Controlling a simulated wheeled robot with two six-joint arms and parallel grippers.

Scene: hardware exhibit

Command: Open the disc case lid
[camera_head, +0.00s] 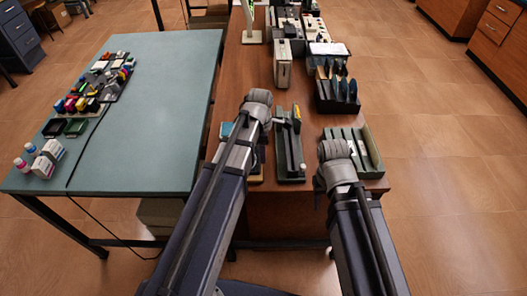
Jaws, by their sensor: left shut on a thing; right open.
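My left gripper (276,120) is over the front part of the brown bench, beside a dark green tray (291,170) that holds a long grey bar. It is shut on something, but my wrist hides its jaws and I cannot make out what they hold. A blue-topped item (227,130) shows partly at the left of my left arm; the rest is hidden, and I cannot tell whether it is the disc case. My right gripper (336,152) is open over a green slotted rack (369,148) at the bench's front right. My wrist covers part of the rack.
A black holder (338,104) with upright discs or plates stands behind the rack. A beige box (283,72) stands left of it, with more devices farther back. A teal table (160,105) at the left carries bottles, small boxes and a coloured rack; its right half is clear.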

